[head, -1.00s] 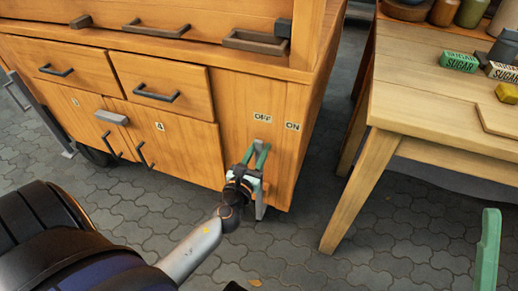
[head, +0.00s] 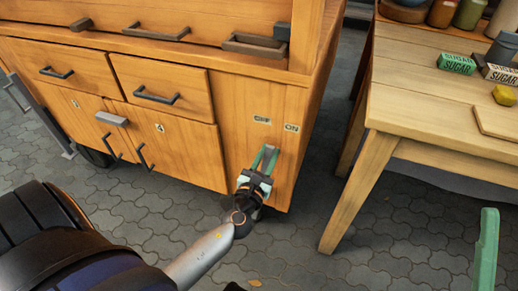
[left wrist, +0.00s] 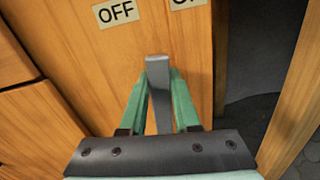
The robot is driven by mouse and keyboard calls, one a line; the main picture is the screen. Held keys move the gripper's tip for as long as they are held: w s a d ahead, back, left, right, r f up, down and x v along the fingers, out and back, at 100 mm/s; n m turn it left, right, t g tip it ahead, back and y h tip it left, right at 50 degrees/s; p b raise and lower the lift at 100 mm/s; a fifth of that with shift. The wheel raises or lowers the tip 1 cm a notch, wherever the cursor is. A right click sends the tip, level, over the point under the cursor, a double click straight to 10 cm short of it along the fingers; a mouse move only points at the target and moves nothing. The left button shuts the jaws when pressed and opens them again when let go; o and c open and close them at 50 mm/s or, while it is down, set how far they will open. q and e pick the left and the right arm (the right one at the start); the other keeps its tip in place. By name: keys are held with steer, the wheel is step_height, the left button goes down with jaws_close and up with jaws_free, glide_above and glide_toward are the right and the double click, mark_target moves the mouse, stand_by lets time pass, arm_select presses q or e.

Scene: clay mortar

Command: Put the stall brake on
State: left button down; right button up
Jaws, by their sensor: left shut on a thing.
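The stall brake is a grey lever (left wrist: 158,72) low on the front of the wooden stall (head: 240,95). In the left wrist view its tip lies between the OFF label (left wrist: 115,12) and the partly cut-off ON label (left wrist: 187,3). My left gripper (head: 266,154), with green fingers, is shut on the lever, one finger on each side; it fills the left wrist view too (left wrist: 160,85). In the head view the OFF label (head: 262,120) and ON label (head: 291,127) sit above the gripper. The lever's lower part is hidden by the gripper.
Drawers and doors with handles are left of the brake.

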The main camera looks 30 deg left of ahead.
mark_target(288, 152)
arm_select(q)
steer(key=d, duration=0.1)
steer(key=d+m, duration=0.1)
steer(key=d, duration=0.1)
steer(key=w+d+f+m, duration=0.1)
steer(key=shift+d, duration=0.25)
arm_select(e)
steer(key=shift+d+r, duration=0.15)
steer(key=shift+r, duration=0.4)
arm_select(q)
steer(key=c, duration=0.6)
jaws_free()
steer(key=shift+c, duration=0.2)
arm_select(e)
steer(key=shift+f, duration=0.1)
steer(key=shift+s, duration=0.1)
